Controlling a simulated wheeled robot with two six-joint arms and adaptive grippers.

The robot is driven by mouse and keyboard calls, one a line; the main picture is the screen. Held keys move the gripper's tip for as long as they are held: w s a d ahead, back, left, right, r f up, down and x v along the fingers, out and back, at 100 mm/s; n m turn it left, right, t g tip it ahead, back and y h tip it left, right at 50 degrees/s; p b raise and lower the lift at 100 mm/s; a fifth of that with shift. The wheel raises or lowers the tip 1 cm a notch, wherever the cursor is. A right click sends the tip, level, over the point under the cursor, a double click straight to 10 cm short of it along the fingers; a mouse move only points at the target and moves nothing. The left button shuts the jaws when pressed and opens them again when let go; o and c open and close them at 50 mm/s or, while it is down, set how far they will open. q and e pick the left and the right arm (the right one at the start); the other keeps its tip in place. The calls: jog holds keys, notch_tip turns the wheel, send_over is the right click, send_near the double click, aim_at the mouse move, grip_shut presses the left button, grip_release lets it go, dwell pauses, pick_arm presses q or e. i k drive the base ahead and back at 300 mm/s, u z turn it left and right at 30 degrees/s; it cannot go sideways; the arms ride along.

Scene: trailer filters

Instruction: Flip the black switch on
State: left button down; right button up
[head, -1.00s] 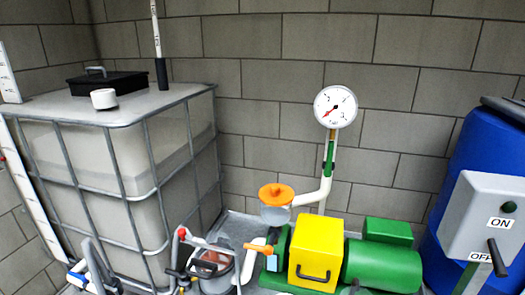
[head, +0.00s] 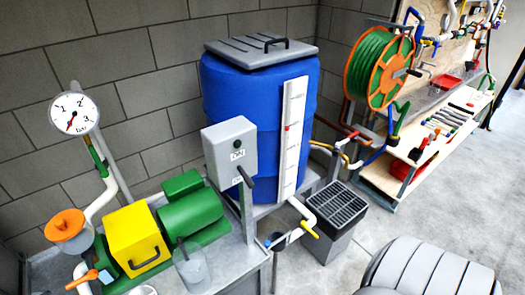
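The black switch (head: 245,177) is a short lever on the front of a grey control box (head: 230,150). The lever hangs down and slants to the right, beside the lower label, which is too small to read clearly now. In the earlier head view that lower label reads OFF and the upper one reads ON. A dark green round button or lamp (head: 237,143) sits above the upper label (head: 238,155). The box stands on a grey post at the right end of the pump bench. Neither of my grippers is in view.
A yellow-and-green pump (head: 135,242) and a gauge (head: 74,114) stand left of the box. A blue barrel (head: 232,90) is close behind it. A black-topped bin (head: 337,208) and a hose reel (head: 377,68) are to the right. Floor shows right of the bin.

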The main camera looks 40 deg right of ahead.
aim_at(248, 180)
jog(key=z, duration=1.4)
jog(key=i, duration=0.15)
jog(key=u, duration=0.25)
jog(key=k, duration=0.5)
jog(key=z, duration=1.15)
jog(key=i, duration=0.8)
jog(key=u, duration=1.95)
